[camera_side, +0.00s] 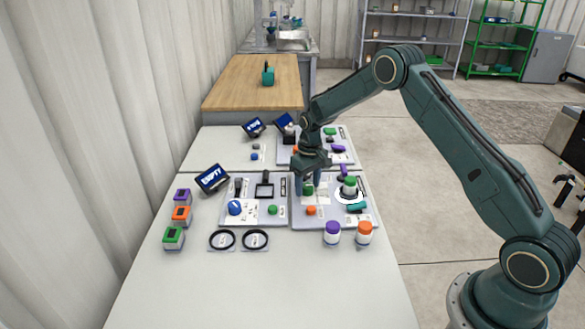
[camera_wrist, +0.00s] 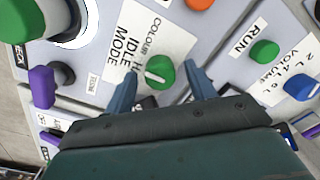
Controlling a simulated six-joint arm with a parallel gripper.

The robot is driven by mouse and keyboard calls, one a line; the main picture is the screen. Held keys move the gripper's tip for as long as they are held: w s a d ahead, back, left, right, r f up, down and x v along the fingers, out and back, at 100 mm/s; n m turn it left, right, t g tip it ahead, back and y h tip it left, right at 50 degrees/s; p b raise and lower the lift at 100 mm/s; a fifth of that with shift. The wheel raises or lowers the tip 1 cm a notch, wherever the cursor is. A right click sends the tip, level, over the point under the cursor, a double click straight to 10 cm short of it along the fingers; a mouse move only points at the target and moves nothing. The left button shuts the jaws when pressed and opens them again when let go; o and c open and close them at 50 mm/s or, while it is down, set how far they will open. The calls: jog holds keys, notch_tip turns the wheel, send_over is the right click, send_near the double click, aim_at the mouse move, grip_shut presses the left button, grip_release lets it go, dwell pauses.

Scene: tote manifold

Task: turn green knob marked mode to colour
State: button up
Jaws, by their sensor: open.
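The green mode knob (camera_wrist: 160,71) sits on a white label plate with the words COLOUR, IDLE and MODE; another word is partly hidden. Its white pointer line appears on its left side in the wrist view; I cannot tell which word it points at. My gripper (camera_wrist: 161,75) is open, with one finger on each side of the knob and gaps visible between. In the side view my gripper (camera_side: 307,184) is low over the right front panel, and the knob (camera_side: 308,190) shows just under it. I cannot tell how far the fingertips are above the panel.
In the wrist view a green run button (camera_wrist: 264,51), a blue volume knob (camera_wrist: 300,88), an orange knob (camera_wrist: 199,4) and a purple handle (camera_wrist: 41,87) surround the label. A white-and-green bottle (camera_side: 349,187) stands on the same panel. Purple-lidded (camera_side: 332,234) and orange-lidded (camera_side: 364,233) jars stand in front.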

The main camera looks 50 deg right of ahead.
jog(key=c, duration=1)
jog(key=shift+o, duration=0.2)
jog(key=shift+m, duration=0.4)
jog(key=m, duration=0.9)
jog(key=shift+r, duration=0.1)
jog(key=o, duration=1)
jog(key=shift+c, duration=0.2)
